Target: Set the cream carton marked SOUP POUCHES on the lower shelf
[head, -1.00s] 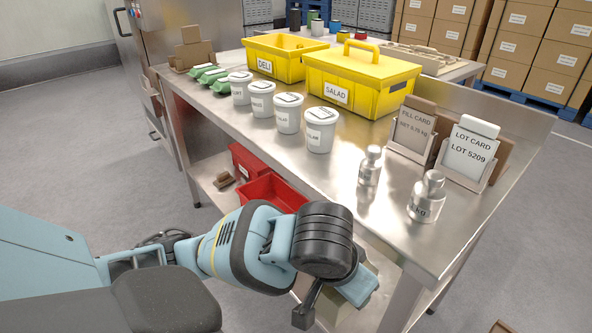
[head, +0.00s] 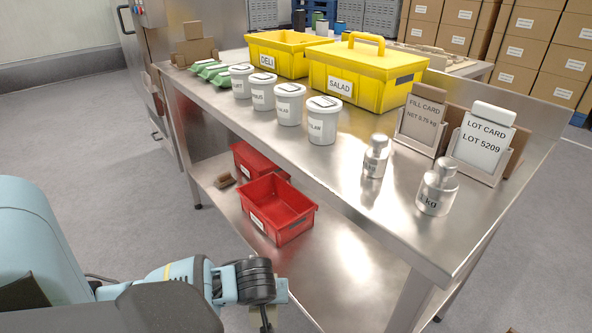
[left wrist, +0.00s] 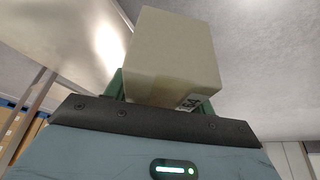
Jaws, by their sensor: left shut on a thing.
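A plain cream carton (left wrist: 172,55) fills the middle of the left wrist view. Part of a dark-lettered label shows at its lower edge, too cut off to read. My left gripper (left wrist: 163,92) is shut on this carton, with green fingers at its sides. The lower shelf (head: 345,262) is a steel sheet under the table top, to the right of my left wrist. My right gripper is not in view.
On the lower shelf stand a red bin (head: 283,222), another red bin (head: 246,158) behind it and a small brown item (head: 225,181). The shelf's right part looks clear. The table top (head: 330,170) overhangs it, bearing tubs, yellow bins, weights and card holders. A table leg (head: 412,300) stands at right.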

